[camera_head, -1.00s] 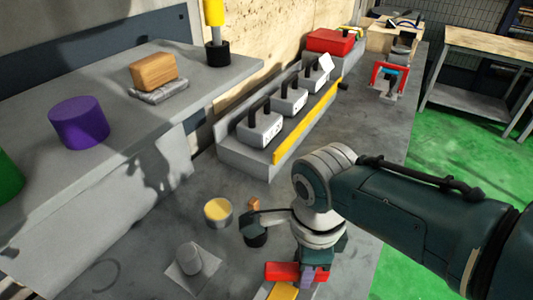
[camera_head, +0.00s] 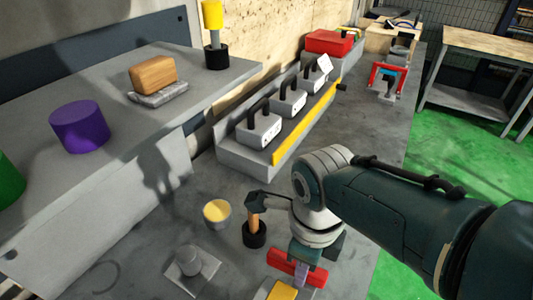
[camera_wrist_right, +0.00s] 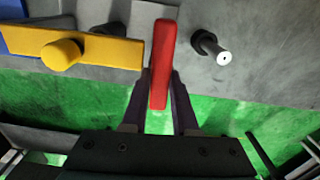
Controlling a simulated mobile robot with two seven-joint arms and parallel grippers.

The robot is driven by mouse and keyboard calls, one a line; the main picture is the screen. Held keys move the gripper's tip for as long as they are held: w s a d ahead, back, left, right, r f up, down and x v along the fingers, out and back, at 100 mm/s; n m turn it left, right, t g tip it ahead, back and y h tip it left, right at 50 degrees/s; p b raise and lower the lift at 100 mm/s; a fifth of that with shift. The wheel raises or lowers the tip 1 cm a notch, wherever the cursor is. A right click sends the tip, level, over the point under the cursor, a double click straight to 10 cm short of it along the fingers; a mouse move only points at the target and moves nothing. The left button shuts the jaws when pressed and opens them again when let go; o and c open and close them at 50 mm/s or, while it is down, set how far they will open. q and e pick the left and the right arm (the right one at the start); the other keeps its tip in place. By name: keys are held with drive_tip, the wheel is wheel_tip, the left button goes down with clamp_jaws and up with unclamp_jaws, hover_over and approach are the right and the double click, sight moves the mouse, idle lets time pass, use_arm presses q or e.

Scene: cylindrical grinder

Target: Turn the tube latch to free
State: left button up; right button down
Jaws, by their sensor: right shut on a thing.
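The tube latch, which I take to be the red bar (camera_head: 282,262), is at the bottom of the head view, by a yellow-topped block (camera_head: 284,291). My right gripper (camera_head: 301,272) reaches down onto it from above. In the right wrist view the red bar (camera_wrist_right: 161,62) stands between the two fingers of the right gripper (camera_wrist_right: 161,88), which are shut on it. The bar's mount and the tube are hard to make out. My left gripper is not in view.
A yellow plate with a knob (camera_wrist_right: 98,52) and a grey pin (camera_wrist_right: 213,48) flank the bar. Behind are a yellow-topped cup (camera_head: 217,214), a wooden-handled tool (camera_head: 254,228) and a grey cylinder on a plate (camera_head: 190,262).

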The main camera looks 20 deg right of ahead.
drive_tip(key=c, duration=0.7)
unclamp_jaws()
drive_tip(key=shift+r, duration=0.1)
wheel_tip(320, 180, up, 9)
drive_tip(key=p, duration=0.4)
drive_tip(key=shift+p, duration=0.3)
drive_tip(key=shift+r, duration=0.4)
